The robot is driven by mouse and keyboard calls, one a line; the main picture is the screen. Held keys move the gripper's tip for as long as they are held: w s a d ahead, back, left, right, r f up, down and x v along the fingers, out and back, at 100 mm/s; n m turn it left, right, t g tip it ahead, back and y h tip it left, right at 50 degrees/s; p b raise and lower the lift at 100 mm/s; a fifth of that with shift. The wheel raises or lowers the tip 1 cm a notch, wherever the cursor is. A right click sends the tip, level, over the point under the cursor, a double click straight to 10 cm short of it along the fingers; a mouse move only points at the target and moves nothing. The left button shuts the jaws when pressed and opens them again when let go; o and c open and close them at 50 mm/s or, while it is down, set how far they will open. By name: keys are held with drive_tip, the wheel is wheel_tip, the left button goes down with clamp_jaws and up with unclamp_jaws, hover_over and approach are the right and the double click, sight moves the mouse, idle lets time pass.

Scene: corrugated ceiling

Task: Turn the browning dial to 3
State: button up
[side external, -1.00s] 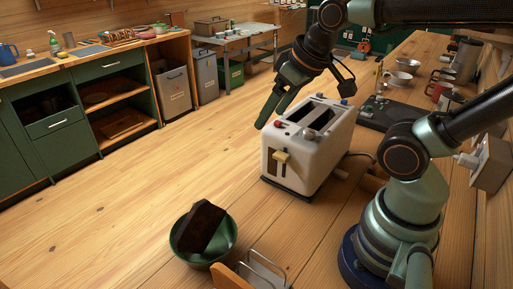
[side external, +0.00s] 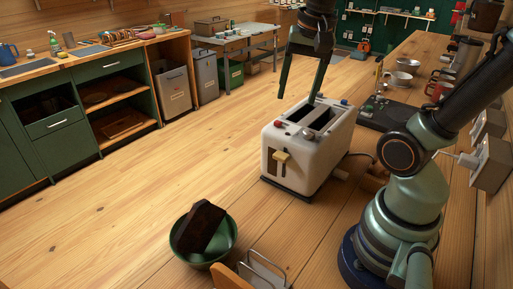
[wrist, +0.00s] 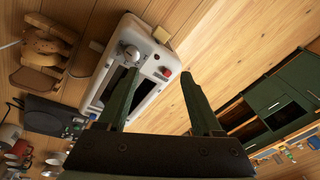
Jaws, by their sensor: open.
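The white toaster (side external: 326,160) stands on the wooden counter, with two slots in its top and a tan lever (side external: 281,157) on its front. My gripper (side external: 298,98) is open and empty, pointing down above the toaster's far side. In the wrist view its fingers (wrist: 158,75) are wide apart; the left finger hides part of the slots.
A green bowl (side external: 187,257) holding a dark brown block stands at the front, beside a wire rack (side external: 265,268) with a tan slice. A dark tray (side external: 385,115), cups and a wall socket (side external: 490,165) lie to the right. The left of the toaster is clear.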

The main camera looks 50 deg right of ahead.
sight(309, 131)
drive_tip(key=s+d+r+m+g, duration=0.2)
drive_tip(key=d+m, duration=0.2)
drive_tip(key=m, duration=0.4)
wheel_tip(309, 131, down, 12)
drive_tip(key=shift+a+r, duration=0.1)
drive_tip(key=shift+r, duration=0.05)
clamp_jaws()
